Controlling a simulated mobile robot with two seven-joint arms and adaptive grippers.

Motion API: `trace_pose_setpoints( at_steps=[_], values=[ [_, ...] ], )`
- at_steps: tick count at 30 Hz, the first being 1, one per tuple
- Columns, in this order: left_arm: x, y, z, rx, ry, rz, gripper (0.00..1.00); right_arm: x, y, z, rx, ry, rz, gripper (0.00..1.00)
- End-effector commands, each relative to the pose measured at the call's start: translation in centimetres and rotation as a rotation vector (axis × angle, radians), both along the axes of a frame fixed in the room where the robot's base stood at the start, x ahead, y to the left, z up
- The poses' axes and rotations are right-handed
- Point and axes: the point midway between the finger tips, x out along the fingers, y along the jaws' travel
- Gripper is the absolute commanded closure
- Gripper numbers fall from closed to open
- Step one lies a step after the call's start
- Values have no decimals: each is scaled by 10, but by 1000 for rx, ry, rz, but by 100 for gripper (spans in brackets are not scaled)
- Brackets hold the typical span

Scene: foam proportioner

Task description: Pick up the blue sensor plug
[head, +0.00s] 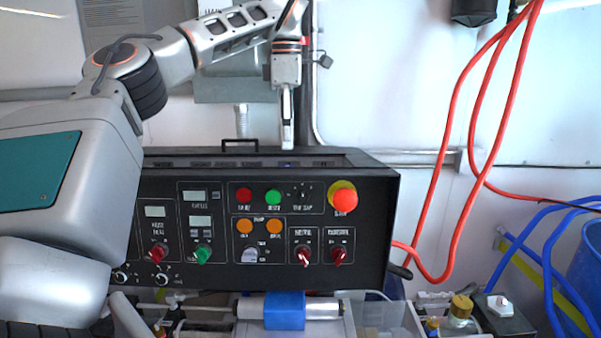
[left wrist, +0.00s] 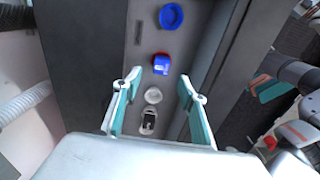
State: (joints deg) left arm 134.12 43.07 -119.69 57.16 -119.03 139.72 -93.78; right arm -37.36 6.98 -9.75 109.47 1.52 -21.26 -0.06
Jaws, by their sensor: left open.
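My left gripper (head: 287,142) points down over the top of the black control box, its tip close to the box's rear top edge. In the left wrist view the two teal fingers of the left gripper (left wrist: 159,84) are apart with nothing held. A blue plug (left wrist: 161,65) with a red edge sits in a grey recessed strip, just beyond and between the fingertips. A round blue cap or socket (left wrist: 171,16) lies farther along the strip. In the head view these parts are mostly hidden by the box's front edge. My right gripper is not in view.
Red hoses (head: 455,180) hang at right.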

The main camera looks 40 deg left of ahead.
Motion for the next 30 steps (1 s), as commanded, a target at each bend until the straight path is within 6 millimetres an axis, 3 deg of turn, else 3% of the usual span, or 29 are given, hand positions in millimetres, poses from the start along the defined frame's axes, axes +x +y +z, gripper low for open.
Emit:
trace_pose_setpoints(
  at_steps=[18,26,27,30],
  values=[
    [0,-1,-72,-1,1,-1,58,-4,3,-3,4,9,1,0],
    [1,-1,-74,0,-1,1,58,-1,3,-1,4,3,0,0],
    [1,-1,-74,-1,-1,1,61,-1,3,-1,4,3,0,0],
    [1,-1,-74,-1,-1,1,87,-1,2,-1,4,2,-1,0]
  ],
)
